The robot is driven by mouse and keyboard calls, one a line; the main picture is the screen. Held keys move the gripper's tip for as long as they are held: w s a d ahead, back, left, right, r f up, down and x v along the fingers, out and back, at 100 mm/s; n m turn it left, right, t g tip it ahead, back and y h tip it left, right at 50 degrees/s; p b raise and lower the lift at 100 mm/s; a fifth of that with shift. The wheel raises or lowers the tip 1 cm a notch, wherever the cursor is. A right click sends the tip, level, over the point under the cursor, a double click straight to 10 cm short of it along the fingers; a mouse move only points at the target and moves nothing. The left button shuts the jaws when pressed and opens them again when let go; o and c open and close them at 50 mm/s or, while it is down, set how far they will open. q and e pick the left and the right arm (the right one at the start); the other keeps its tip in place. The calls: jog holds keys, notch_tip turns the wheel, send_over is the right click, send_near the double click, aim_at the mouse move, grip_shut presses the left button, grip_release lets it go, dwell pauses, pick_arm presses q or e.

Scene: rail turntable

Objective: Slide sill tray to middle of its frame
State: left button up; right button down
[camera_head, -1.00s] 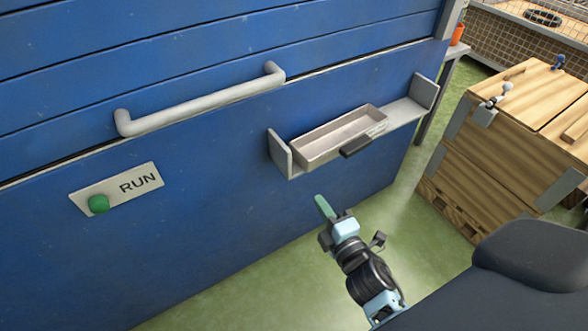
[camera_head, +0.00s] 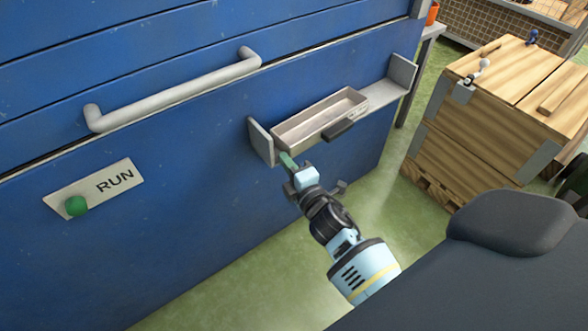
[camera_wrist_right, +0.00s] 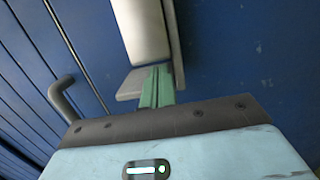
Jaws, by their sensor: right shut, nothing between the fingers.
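The sill tray (camera_head: 300,129) is a shallow beige-grey metal tray with a dark handle (camera_head: 338,130) on its front. It sits in the left part of its grey frame (camera_head: 385,96), close to the left end plate (camera_head: 261,142); bare shelf shows on its right. My right gripper (camera_head: 287,160) is shut and empty, its green fingers just below the tray's left front corner. In the right wrist view the shut fingers (camera_wrist_right: 157,88) overlap the frame's end beside the tray (camera_wrist_right: 142,28). I cannot tell whether they touch. My left gripper is not in view.
The frame is on a blue panel wall (camera_head: 200,200) with a grey bar handle (camera_head: 175,95) and a RUN plate with a green button (camera_head: 76,206) to the left. A wooden crate (camera_head: 490,120) stands at the right. The green floor between is clear.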

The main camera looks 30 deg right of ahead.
aim_at(310, 143)
jog(key=shift+w, duration=0.4)
jog(key=shift+d, duration=0.1)
jog(key=d, duration=0.2)
jog(key=w+d, duration=0.1)
jog(key=d, duration=0.4)
jog(key=shift+w+d+p, duration=0.25)
jog(key=shift+d+p, duration=0.05)
jog(key=shift+d, duration=0.2)
jog(key=shift+s, duration=0.15)
